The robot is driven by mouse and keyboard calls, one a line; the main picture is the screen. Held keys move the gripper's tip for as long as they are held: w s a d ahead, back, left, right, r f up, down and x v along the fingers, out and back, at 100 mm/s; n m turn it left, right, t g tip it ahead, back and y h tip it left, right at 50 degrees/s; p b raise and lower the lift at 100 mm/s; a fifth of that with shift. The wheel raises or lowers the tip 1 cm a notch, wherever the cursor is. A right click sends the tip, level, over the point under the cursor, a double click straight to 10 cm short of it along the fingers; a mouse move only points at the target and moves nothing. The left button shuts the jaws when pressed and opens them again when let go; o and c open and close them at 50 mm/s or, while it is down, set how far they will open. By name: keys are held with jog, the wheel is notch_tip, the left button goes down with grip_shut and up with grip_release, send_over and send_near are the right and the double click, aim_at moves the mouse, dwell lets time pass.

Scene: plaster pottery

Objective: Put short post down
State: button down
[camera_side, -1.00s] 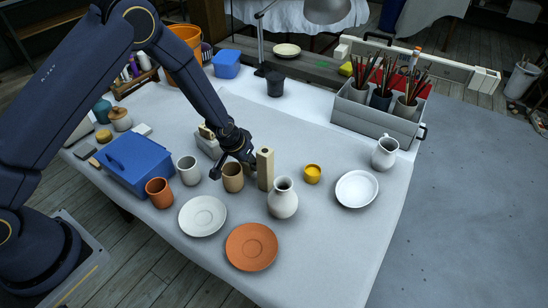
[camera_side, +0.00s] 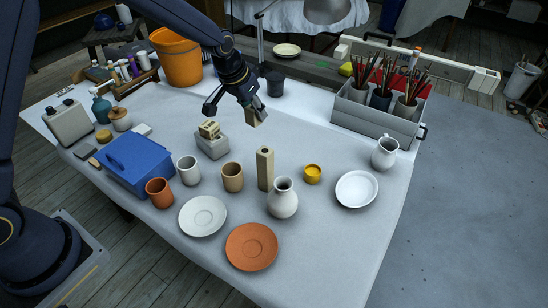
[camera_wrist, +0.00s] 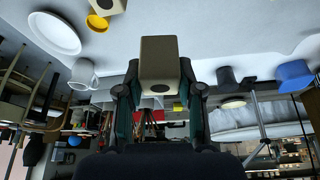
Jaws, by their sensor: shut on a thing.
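My gripper (camera_side: 250,108) is shut on the short post (camera_side: 257,118), a small beige block. It holds the post tilted above the back part of the cloth-covered table, clear of other things. A taller beige post (camera_side: 265,170) stands upright on the table, between a tan cup (camera_side: 232,178) and a white vase (camera_side: 283,200).
A grey holder with beige pieces (camera_side: 213,145) stands left of the tall post. A black cup (camera_side: 275,84) is behind my gripper and a grey brush box (camera_side: 372,118) to the right.

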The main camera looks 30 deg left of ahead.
jog(key=w+d+f+m+h, duration=0.1)
jog(key=w+d+f+m, duration=0.3)
jog(key=w, duration=0.5)
jog(key=shift+n+g, duration=0.3)
jog(key=shift+n, duration=0.3)
jog(key=f, duration=0.3)
jog(key=w+f, duration=0.1)
jog(key=f, duration=0.7)
jog(key=shift+w+a, duration=0.25)
jog(key=shift+a, duration=0.05)
jog(key=shift+f, duration=2.1)
jog(key=shift+f, duration=0.1)
jog(key=c, duration=0.7)
grip_release()
